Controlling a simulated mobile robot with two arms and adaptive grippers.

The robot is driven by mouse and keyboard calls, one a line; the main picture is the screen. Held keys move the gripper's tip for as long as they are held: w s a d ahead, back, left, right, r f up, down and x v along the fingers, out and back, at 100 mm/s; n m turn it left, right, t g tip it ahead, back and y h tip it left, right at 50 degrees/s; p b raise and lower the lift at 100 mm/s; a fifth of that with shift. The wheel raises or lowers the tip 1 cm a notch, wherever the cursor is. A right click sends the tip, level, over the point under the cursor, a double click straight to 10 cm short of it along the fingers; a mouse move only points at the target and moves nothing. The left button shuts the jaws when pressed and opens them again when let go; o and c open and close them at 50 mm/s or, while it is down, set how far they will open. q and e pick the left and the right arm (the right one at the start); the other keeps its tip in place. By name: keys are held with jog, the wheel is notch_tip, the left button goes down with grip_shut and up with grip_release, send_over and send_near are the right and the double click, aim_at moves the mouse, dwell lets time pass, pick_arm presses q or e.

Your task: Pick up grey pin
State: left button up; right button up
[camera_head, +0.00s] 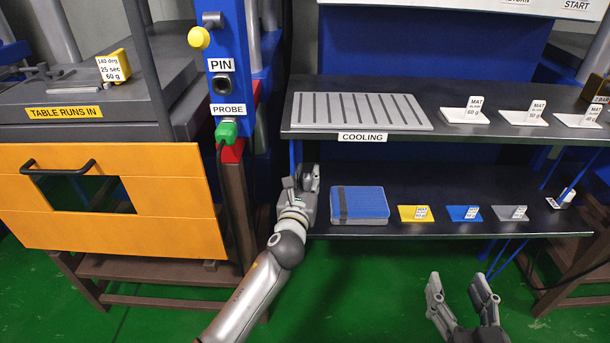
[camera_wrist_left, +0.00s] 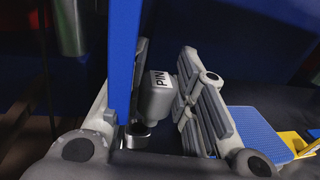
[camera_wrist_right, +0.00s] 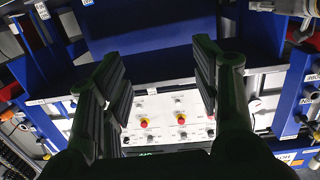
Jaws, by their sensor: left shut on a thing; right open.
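The grey pin (camera_wrist_left: 157,97) shows in the left wrist view as a grey block with a white PIN label and a metal end below it. My left gripper (camera_wrist_left: 165,75) is shut on it, with a padded finger on each side. In the head view my left gripper (camera_head: 308,180) is at the left end of the lower shelf, beside the blue folded pad; I cannot make out the pin there. My right gripper (camera_head: 457,284) is open and empty, low in front of the lower shelf. Its spread fingers (camera_wrist_right: 160,80) also show in the right wrist view.
A blue post (camera_head: 231,50) carries PIN and PROBE labels, a dark socket (camera_head: 222,84) and a green plug (camera_head: 226,131). The upper shelf (camera_head: 360,145) overhangs the lower shelf (camera_head: 450,229), which holds a blue pad (camera_head: 362,203) and coloured mats. An orange drawer front (camera_head: 170,190) stands left.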

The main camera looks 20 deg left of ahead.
aim_at(310, 176)
pick_arm(q)
jog(key=s+r, duration=0.1)
jog(key=s+d+r+p, duration=0.1)
jog(key=s+r+p, duration=0.1)
jog(key=shift+d+r, duration=0.2)
jog(key=shift+d, duration=0.15)
jog(key=s+d+r+p, duration=0.2)
jog(key=s+d+r, duration=0.1)
jog(key=s, duration=0.4)
jog(key=shift+d+r+p, duration=0.15)
jog(key=shift+d+p, duration=0.15)
jog(key=shift+p, duration=0.1)
pick_arm(e)
jog(key=s+d+f+g+h, duration=0.1)
jog(key=s+d+f+g, duration=0.2)
jog(key=s+f+g, duration=0.3)
jog(key=s+d+f+g+h, duration=0.2)
jog(key=s+f+g, duration=0.5)
jog(key=s, duration=0.4)
jog(key=shift+d+f+m+h, duration=0.3)
jog(key=shift+d+f, duration=0.35)
jog(key=shift+d, duration=0.15)
jog(key=shift+w, duration=0.1)
